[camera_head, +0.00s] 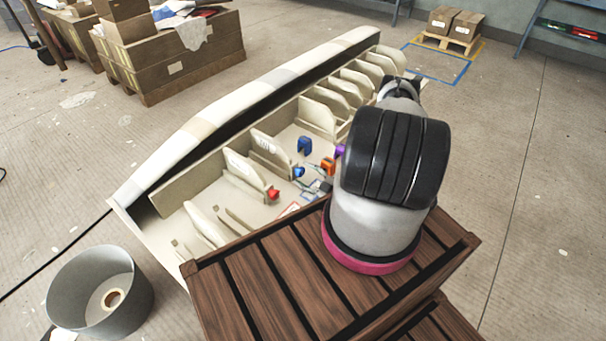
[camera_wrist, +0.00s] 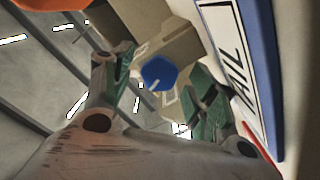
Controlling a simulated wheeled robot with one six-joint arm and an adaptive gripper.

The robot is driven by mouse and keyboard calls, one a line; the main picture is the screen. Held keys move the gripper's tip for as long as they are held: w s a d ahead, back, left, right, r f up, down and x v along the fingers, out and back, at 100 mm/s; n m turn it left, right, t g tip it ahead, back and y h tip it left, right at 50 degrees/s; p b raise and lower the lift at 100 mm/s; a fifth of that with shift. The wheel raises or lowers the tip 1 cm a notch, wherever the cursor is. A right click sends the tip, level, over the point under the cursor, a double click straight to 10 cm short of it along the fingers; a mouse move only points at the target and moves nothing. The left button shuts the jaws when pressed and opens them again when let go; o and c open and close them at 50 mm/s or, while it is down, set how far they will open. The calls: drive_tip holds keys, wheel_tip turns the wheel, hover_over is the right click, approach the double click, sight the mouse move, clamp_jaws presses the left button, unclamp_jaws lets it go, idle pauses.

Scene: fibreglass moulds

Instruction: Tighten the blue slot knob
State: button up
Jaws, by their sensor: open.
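The blue slot knob (camera_wrist: 160,72) shows in the wrist view as a round blue head with a pale slanted line near its lower left edge. It sits against a beige block-like part. My gripper (camera_wrist: 157,66) is open, with a green-padded finger on each side of the knob and visible gaps between. I cannot tell how far the knob is beyond the fingertips. In the head view a small blue piece (camera_head: 299,172) lies in the mould beside an orange part; I cannot tell whether it is the same knob. My arm hides much of that area.
The long cream mould (camera_head: 222,113) has upright ribs. A red piece (camera_head: 274,194), an orange part (camera_head: 328,165) and a larger blue piece (camera_head: 304,146) are inside. In the wrist view a blue-edged label plate (camera_wrist: 229,60) stands close to the right finger. A grey bucket (camera_head: 100,290) stands at lower left.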

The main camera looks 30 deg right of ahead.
drive_tip(key=v, duration=1)
drive_tip(key=shift+s, duration=0.15)
